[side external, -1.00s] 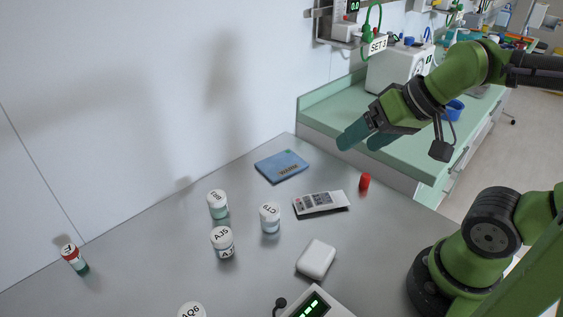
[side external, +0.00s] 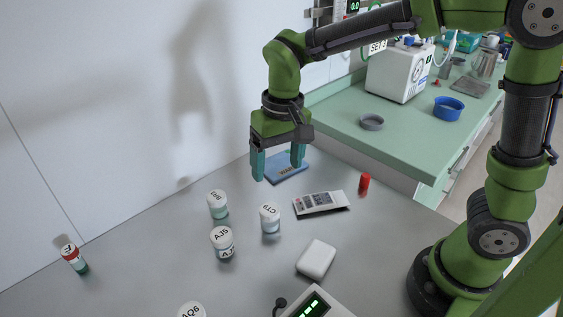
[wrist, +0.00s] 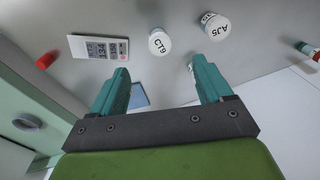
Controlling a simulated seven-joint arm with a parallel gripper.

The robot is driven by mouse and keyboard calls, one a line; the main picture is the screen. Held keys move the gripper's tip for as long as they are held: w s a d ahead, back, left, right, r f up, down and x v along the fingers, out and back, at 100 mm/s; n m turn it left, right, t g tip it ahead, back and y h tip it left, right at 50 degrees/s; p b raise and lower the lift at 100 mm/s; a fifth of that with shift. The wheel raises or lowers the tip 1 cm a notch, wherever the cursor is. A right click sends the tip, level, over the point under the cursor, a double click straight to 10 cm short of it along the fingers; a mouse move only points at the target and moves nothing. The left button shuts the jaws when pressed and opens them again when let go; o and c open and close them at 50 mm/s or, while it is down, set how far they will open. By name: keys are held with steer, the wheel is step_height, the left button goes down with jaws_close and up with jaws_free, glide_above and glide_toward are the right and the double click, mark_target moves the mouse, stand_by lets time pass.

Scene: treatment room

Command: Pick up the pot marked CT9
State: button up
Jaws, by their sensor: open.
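The pot marked CT9 (side external: 270,218) is a small clear pot with a white lid, standing upright on the grey table. In the wrist view its lid (wrist: 159,42) reads CT9 and shows just beyond the gap between my fingers. My gripper (side external: 278,171) points down above the table, behind the pot in the side view, over the blue booklet. Its two teal fingers (wrist: 162,84) are apart with nothing between them.
Similar pots stand close by: AJ5 (side external: 222,242), another (side external: 217,205) to the left, and AQ6 (side external: 191,311) at the front. A printed packet (side external: 320,203), a red cap-like item (side external: 364,184), a white block (side external: 316,259) and the blue booklet (side external: 290,168) lie around.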

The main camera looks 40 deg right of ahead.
steer(key=w, duration=0.2)
steer(key=m, duration=0.1)
glide_toward(270, 209)
steer(key=shift+g+h, duration=0.3)
steer(key=f, duration=0.3)
steer(key=a+f, duration=0.1)
steer(key=f, duration=0.1)
steer(key=shift+s, duration=0.2)
steer(key=shift+w+d+f, duration=0.1)
steer(key=shift+w+f, duration=0.05)
steer(key=shift+f, duration=0.85)
steer(key=shift+w+d+f, duration=0.1)
steer(key=shift+f, duration=0.9)
steer(key=shift+w+d+f, duration=0.1)
steer(key=shift+w+f, duration=0.05)
steer(key=shift+f, duration=0.85)
steer(key=shift+c, duration=0.4)
steer(key=shift+a, duration=0.1)
steer(key=c, duration=1)
steer(key=shift+c, duration=0.2)
steer(key=shift+r, duration=0.2)
